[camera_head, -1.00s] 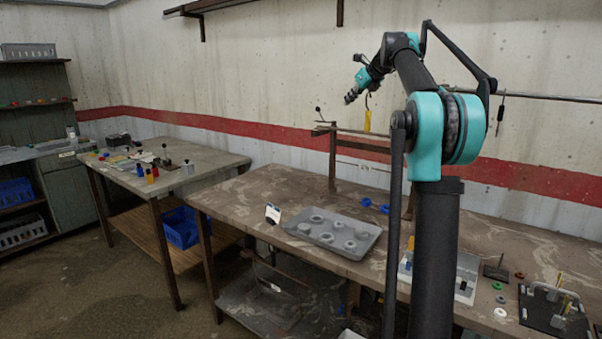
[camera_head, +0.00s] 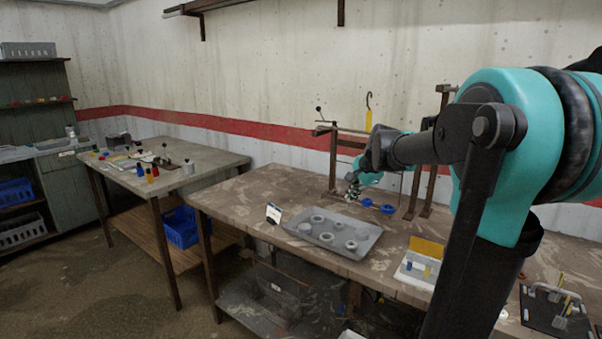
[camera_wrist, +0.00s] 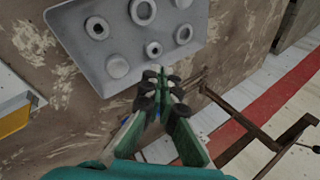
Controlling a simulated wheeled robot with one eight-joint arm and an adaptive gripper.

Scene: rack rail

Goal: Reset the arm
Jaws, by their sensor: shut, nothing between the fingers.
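My gripper (camera_head: 352,191) is beyond the grey tray and in front of the rail rack, above the workbench. In the wrist view my gripper (camera_wrist: 158,78) has its fingertips together with nothing between them. The tips overlap the tray's near edge in that view; the height above the bench is hard to tell. My arm reaches left from the right side of the picture, partly covering the rack.
The grey tray (camera_wrist: 72,36) holds several round grey parts. The brown rack (camera_head: 332,160) stands behind, with a yellow hooked piece (camera_head: 368,119). Blue rings (camera_head: 387,209) lie near its foot. A white box with a yellow panel (camera_head: 426,248) is right of the tray.

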